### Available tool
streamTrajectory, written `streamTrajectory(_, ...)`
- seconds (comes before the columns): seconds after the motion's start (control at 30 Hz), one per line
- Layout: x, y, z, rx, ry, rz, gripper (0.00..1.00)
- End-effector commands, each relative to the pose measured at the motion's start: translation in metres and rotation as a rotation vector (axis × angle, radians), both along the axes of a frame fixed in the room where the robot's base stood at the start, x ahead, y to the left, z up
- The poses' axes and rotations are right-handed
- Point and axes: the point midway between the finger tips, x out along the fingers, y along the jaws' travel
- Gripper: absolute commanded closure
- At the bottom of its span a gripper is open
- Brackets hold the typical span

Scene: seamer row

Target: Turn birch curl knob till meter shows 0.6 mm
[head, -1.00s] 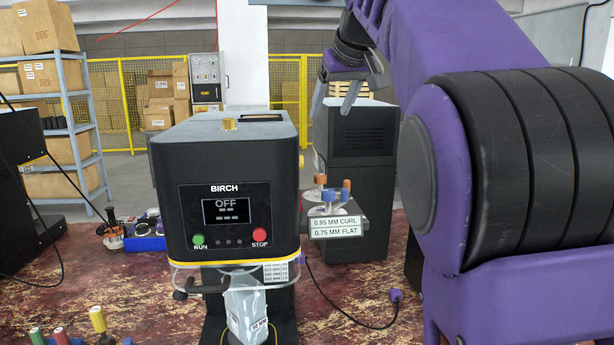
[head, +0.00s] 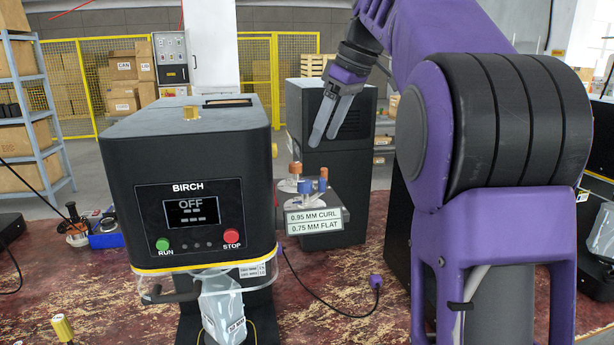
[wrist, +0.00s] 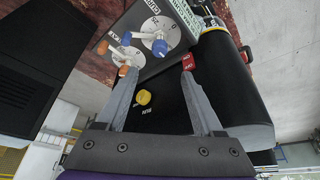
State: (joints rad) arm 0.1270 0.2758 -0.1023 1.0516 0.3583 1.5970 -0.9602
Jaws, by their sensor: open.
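The BIRCH machine (head: 190,145) stands left of centre in the head view. Its meter screen (head: 191,213) reads OFF with dashes below. On a side box (head: 325,222) stand dials with blue and orange knobs; its label (head: 314,217) says 0.95 MM CURL and 0.75 MM FLAT. In the wrist view, a blue knob (wrist: 160,46) and an orange knob (wrist: 122,71) show by white dials (wrist: 155,29).
A green RUN button (head: 162,244) and red STOP button (head: 231,236) are on the machine's front. A clear guard (head: 215,280) juts out below. A dark cabinet (head: 345,160) stands behind the box.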

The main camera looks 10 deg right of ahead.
Motion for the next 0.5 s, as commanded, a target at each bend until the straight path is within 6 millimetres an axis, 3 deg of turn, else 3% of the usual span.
streamTrajectory(0.3, 0.018, 0.019, -0.065, -0.001, 0.002, 0.0, 0.31)
streamTrajectory(0.5, 0.027, 0.027, -0.093, 0.0, 0.002, -0.001, 0.31)
